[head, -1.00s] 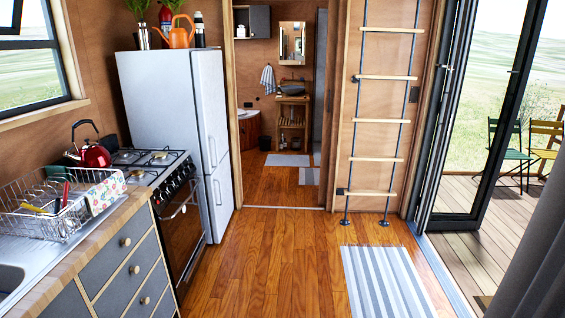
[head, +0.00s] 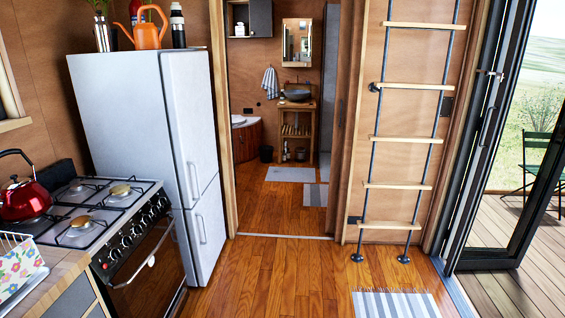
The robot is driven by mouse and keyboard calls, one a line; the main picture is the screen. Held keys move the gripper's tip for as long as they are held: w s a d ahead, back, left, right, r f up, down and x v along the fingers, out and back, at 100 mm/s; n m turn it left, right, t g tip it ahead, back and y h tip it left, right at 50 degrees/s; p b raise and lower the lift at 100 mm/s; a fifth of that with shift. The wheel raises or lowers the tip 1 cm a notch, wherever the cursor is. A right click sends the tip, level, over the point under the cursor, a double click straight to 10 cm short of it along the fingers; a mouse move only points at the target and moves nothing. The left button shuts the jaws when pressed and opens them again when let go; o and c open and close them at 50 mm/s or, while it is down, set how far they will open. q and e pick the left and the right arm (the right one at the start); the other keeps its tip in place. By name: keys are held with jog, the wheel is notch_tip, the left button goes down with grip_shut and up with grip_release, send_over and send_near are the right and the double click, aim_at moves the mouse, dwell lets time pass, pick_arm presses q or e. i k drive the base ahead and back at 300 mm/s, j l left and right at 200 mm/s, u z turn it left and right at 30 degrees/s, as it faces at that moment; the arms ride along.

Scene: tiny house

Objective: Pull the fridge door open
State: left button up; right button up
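The white fridge (head: 140,140) stands at the left, against the wall past the stove. Its doors face right and I see them at a steep angle. The upper fridge door (head: 191,130) has a vertical handle (head: 193,181) near its lower part. The lower door (head: 207,236) has its own vertical handle (head: 201,229). Both doors look shut. Neither of my grippers is in view.
The stove (head: 100,225) with a red kettle (head: 23,199) stands nearer on the left. An orange watering can (head: 147,33) sits on the fridge. A ladder (head: 405,135) and striped rug (head: 395,304) are to the right. The wooden floor (head: 270,270) before the fridge is clear.

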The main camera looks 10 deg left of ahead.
aim_at(185, 75)
jog(key=i, duration=1.45)
